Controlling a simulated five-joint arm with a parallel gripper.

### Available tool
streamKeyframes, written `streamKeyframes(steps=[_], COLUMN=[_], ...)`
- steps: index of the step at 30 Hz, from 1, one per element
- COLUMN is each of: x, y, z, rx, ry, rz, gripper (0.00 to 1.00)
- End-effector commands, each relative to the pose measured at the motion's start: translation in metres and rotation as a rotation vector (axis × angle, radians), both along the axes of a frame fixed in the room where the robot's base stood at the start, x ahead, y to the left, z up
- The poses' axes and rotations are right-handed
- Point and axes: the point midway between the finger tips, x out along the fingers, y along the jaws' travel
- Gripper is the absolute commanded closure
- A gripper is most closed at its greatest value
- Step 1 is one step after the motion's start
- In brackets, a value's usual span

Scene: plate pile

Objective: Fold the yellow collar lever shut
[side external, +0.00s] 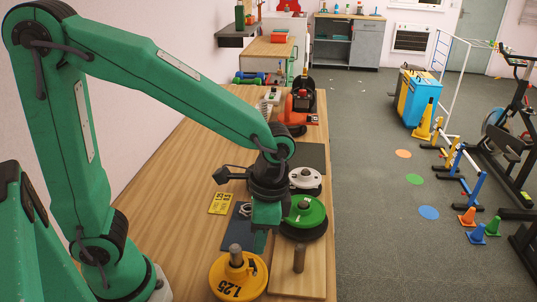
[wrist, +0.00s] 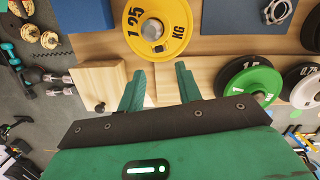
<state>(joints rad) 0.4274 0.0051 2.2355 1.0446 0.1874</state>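I cannot make out a yellow collar lever in either view. A silver ring-shaped collar (wrist: 277,11) lies on a blue mat (wrist: 228,18) at the top of the wrist view, and the collar shows small in the side view (side external: 245,210). A yellow 1.25 plate (wrist: 176,38) has a grey post (wrist: 152,30) at its centre. It is at the bottom of the side view (side external: 258,272). My gripper (wrist: 160,75) is open, its two green fingers apart with nothing between them. In the side view my gripper (side external: 262,238) is between the yellow plate and a green plate (side external: 313,212).
A wooden block (wrist: 95,75) is left of my fingers in the wrist view. A short post (side external: 299,258) stands on the wooden base in the side view. A white-topped plate (side external: 306,178) and orange equipment (side external: 300,104) are farther back. A yellow card (side external: 220,203) lies on the table.

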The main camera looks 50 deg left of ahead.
Motion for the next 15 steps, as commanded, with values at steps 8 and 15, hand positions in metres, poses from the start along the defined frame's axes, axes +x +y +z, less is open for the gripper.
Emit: streamKeyframes(steps=[8, 15], x=[-0.0114, -0.0124], y=[0.0067, 0.0073], z=[0.0038, 0.0035], rx=[-0.053, -0.058], ry=[-0.118, -0.129], rz=[0.003, 0.004], gripper=[0.65, 0.65])
